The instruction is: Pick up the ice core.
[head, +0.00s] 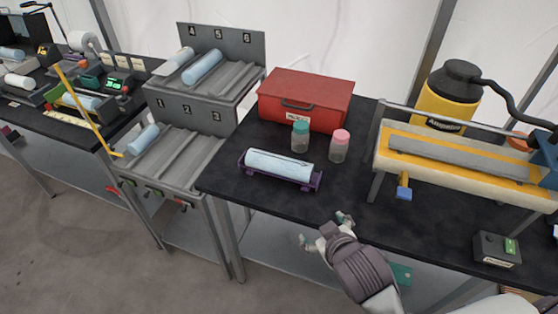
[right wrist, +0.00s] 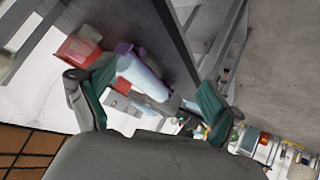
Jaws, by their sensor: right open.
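A pale blue ice core (head: 279,164) lies lengthwise in a purple cradle (head: 246,180) on the black table, near its front left part. My right gripper (head: 326,229) is open and empty at the table's front edge, below and to the right of the cradle, apart from it. In the right wrist view the ice core (right wrist: 143,76) shows between the two spread green-padded fingers (right wrist: 153,97), beyond them, with the purple cradle end (right wrist: 123,48) by it. My left gripper is not in view.
A red box (head: 306,98), a teal-capped jar (head: 300,136) and a pink-capped jar (head: 339,146) stand behind the cradle. A yellow-framed machine (head: 440,160) is at right. A numbered grey rack (head: 190,165) at left holds more cores. The table before the cradle is clear.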

